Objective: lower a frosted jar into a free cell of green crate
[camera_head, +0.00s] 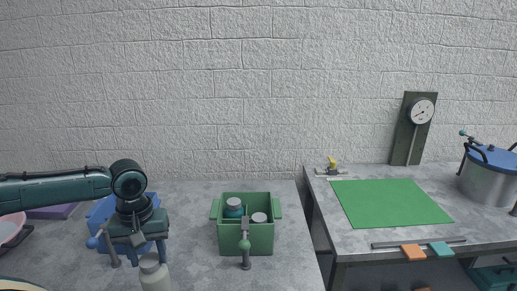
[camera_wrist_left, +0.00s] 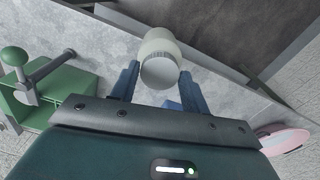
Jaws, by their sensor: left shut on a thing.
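The frosted jar (camera_head: 154,274) is pale with a light cap and shows upright near the front edge of the head view. In the left wrist view the jar (camera_wrist_left: 160,62) sits between the two fingers. My left gripper (camera_head: 148,254) is shut on it near its top; whether its base touches the table is cut off. The green crate (camera_head: 261,240) stands to the right of the gripper, holding a teal-lidded jar (camera_head: 233,205) and a grey-lidded jar (camera_head: 259,217). Its front wall hides the lower cells. My right gripper is out of view.
A blue crate (camera_head: 101,213) stands behind my left gripper. A grey lever with a green knob (camera_head: 244,245) rises at the green crate's front. A pink dish (camera_head: 10,230) lies far left. The right table holds a green mat (camera_head: 390,203) and a blue-lidded pot (camera_head: 487,185).

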